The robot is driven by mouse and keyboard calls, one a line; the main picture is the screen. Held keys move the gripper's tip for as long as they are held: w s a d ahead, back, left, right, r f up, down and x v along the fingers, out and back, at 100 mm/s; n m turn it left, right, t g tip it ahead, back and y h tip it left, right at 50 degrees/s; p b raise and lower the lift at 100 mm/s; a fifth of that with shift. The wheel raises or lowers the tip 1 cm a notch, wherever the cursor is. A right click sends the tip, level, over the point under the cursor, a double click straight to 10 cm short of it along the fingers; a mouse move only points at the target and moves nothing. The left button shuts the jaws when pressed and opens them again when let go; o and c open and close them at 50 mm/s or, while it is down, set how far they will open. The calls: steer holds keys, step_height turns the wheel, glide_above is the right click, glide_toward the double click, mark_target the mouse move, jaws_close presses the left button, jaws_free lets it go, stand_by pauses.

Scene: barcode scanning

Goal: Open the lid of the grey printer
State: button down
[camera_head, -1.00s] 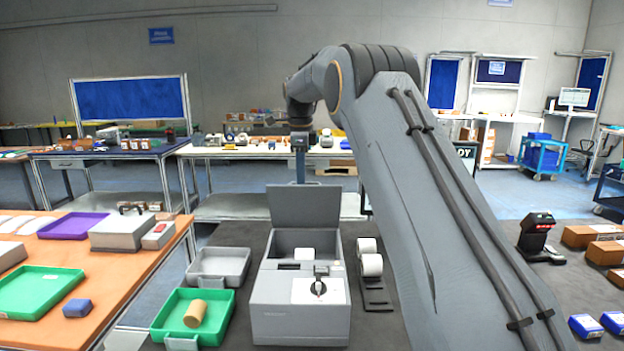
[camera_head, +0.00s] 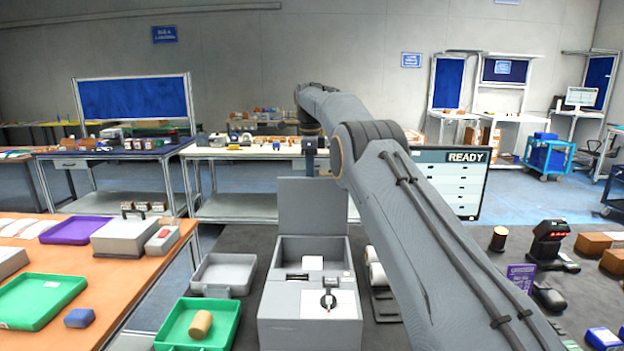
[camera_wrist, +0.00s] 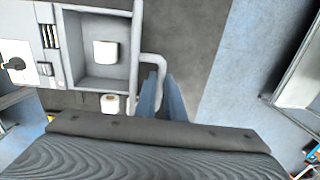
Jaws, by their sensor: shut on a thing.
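The grey printer (camera_head: 309,333) stands on the dark table in the head view. Its lid (camera_head: 312,205) stands up at the back, roughly vertical, and a white roll (camera_head: 312,263) shows in the open compartment. In the wrist view, I look down into that compartment, with the white roll (camera_wrist: 105,51) inside. A grey looped handle (camera_wrist: 156,62) sticks out beside the lid's edge. The blue fingers of my gripper (camera_wrist: 160,97) are shut on the handle, one on each side. In the head view, the fingers are hidden behind the lid.
A grey tray (camera_head: 195,272) and a green tray (camera_head: 163,345) with a tan cylinder stand left of the printer. White rolls (camera_head: 377,275) lie to its right, partly behind my arm. A READY screen (camera_head: 465,158) stands behind. A scanner (camera_head: 548,240) and boxes are at right.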

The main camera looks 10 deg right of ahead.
steer(key=shift+a+f, duration=0.1)
steer(key=shift+f, duration=0.25)
steer(key=c, duration=1.8)
jaws_free()
steer(key=shift+c, duration=0.2)
steer(key=shift+r, duration=0.2)
steer(key=shift+s+r, duration=0.1)
